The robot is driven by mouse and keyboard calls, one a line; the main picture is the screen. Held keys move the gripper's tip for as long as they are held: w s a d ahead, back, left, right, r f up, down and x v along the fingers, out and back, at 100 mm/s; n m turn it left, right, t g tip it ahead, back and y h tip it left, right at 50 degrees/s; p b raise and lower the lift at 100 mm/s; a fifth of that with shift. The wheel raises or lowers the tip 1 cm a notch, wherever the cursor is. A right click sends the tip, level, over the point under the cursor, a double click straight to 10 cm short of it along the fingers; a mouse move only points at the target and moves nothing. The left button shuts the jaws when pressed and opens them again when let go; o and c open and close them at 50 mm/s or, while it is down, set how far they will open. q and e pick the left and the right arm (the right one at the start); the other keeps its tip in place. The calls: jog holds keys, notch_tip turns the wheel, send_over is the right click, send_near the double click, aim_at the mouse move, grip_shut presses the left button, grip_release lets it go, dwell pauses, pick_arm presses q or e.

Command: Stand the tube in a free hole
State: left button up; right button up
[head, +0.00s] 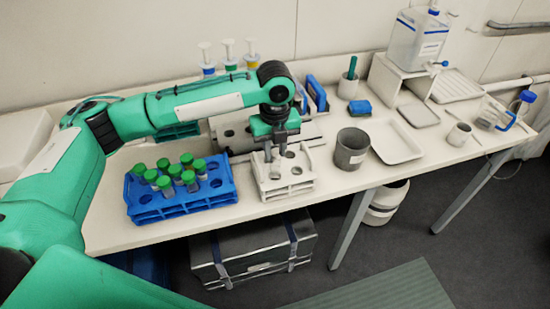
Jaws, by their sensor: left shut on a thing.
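My left gripper (276,149) is directly over the white rack (286,188) at the middle of the bench. It is shut on the tube, which is mostly hidden by the fingers; I cannot tell how far its lower end reaches into a hole. The white rack shows several open holes around and in front of the fingers. A blue rack (180,208) to the left holds several tubes with green caps (188,178) and shows some empty holes near its right side. My right gripper is not in view.
A grey beaker (351,149) stands close to the right of the white rack, with a pale tray (396,141) beyond it. Grey equipment is close behind the gripper. Bottles with pump tops (229,54) stand at the back. The bench's front edge is near both racks.

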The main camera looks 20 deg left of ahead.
aim_at(275, 164)
pick_arm(q)
jog(key=shift+f+p, duration=0.4)
jog(key=shift+f, duration=2.05)
jog(key=shift+f, duration=0.15)
jog(key=shift+f, duration=0.4)
jog(key=o, duration=0.7)
jog(key=shift+c, duration=0.2)
jog(key=shift+r, duration=0.15)
